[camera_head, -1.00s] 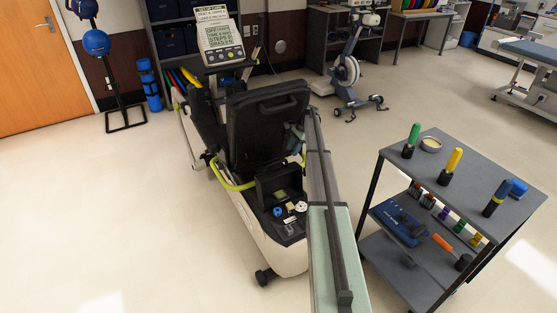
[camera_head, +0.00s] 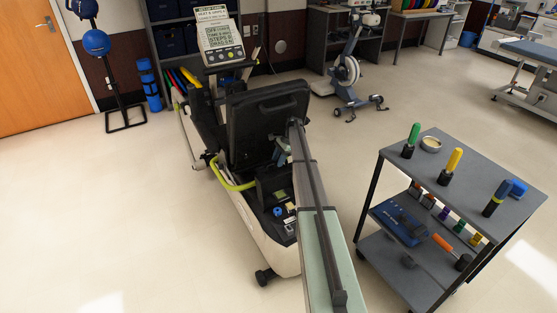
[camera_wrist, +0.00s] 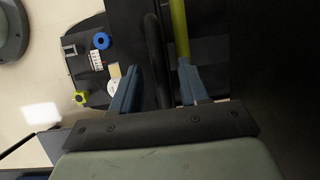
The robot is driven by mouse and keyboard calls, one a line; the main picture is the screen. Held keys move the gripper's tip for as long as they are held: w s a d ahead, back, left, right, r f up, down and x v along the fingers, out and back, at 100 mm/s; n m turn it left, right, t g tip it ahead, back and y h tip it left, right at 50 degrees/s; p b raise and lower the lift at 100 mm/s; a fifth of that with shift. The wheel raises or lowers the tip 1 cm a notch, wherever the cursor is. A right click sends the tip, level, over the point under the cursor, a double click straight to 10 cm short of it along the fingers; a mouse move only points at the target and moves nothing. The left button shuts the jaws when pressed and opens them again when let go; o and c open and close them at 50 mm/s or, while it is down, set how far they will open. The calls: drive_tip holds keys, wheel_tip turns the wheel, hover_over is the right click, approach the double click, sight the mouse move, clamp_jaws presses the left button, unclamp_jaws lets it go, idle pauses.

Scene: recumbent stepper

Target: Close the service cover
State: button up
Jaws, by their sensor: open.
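The service cover (camera_head: 262,118) is a black panel with a handle along its top, standing raised and tilted back over the open bay of the stepper. The bay (camera_head: 266,194) holds small blue, white and dark parts; they also show in the wrist view at left. My gripper (camera_head: 282,150) is at the cover's right side, partly hidden by my arm. In the wrist view my gripper (camera_wrist: 159,68) has its blue-grey fingers apart. A dark curved bar (camera_wrist: 155,45) shows between them; I cannot tell whether they touch it.
A lime-green tube (camera_wrist: 179,25) runs close to the right finger; it also shows beside the bay. A grey cart (camera_head: 460,165) with tools stands to the right. The stepper's console (camera_head: 220,42) rises behind the cover.

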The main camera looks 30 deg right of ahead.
drive_tip(key=shift+c, duration=0.3)
clamp_jaws()
idle(0.3)
